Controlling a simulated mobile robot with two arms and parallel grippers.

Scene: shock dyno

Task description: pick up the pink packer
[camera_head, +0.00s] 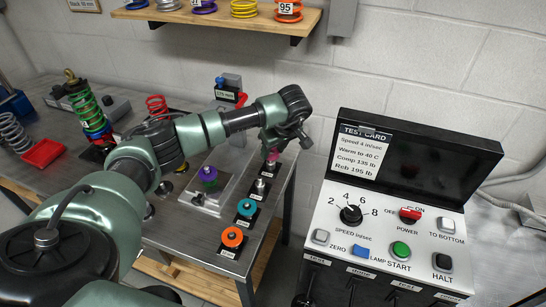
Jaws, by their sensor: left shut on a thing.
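The pink packer (271,157) is a small pink piece at the far end of a row of small black stands near the bench's right edge. My left gripper (273,147) reaches over it from above and is shut on it. The jaws hide part of the packer. I cannot tell whether it is clear of its stand. My right gripper is not in view.
Toward me in the row are a bare metal post (260,186), a teal ring (246,207) and an orange ring (232,237). A purple piece (208,174) stands on a plate to the left. The dyno control box (378,217) stands at right.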

